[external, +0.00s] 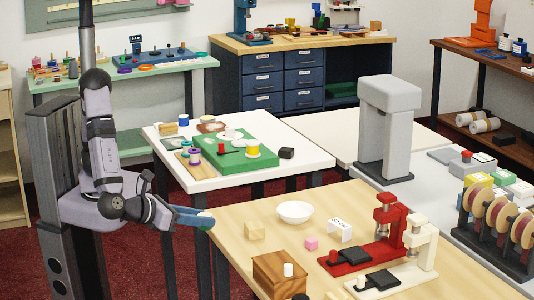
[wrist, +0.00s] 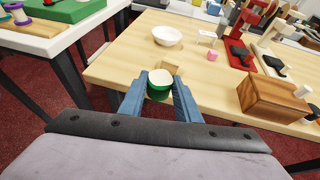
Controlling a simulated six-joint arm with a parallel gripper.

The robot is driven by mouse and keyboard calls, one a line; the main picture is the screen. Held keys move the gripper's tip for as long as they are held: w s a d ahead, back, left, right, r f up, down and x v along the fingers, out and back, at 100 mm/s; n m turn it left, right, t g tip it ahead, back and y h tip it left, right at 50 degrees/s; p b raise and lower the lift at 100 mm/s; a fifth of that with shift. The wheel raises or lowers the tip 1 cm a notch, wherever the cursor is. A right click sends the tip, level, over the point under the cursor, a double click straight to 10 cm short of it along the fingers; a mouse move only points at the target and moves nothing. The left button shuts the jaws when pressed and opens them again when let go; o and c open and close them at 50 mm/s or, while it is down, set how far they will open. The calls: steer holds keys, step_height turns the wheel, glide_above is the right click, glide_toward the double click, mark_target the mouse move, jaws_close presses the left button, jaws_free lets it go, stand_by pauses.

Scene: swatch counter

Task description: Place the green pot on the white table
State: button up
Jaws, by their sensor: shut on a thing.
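My gripper (wrist: 160,92) is shut on the green pot (wrist: 158,92), a small green cup with a pale top, held between the two blue fingers. In the external view my gripper (external: 203,218) is just off the left corner of the wooden table, and the pot is mostly hidden by the fingers. The white table (external: 221,181) stands behind and above the gripper in that picture, with a green board (external: 262,161) on it. In the wrist view the white table (wrist: 50,48) shows at the upper left, apart from the pot.
The white table also holds spools, a black block (external: 286,153) and a red mat (external: 211,127). The wooden table (external: 240,215) bears a white bowl (external: 295,211), a wooden block (external: 280,272) and red and white presses. A bare strip runs along the white table's front edge.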

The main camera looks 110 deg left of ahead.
step_height(320, 180, up, 10)
steer(key=m+t+h, duration=0.1)
steer(key=m+t, duration=0.1)
glide_above(320, 246)
step_height(320, 246, down, 4)
steer(key=shift+f, duration=5.45)
steer(key=shift+f, duration=0.25)
steer(key=o, duration=1.2)
steer(key=shift+r, duration=0.1)
steer(key=shift+c, duration=0.2)
steer(key=shift+r, duration=0.15)
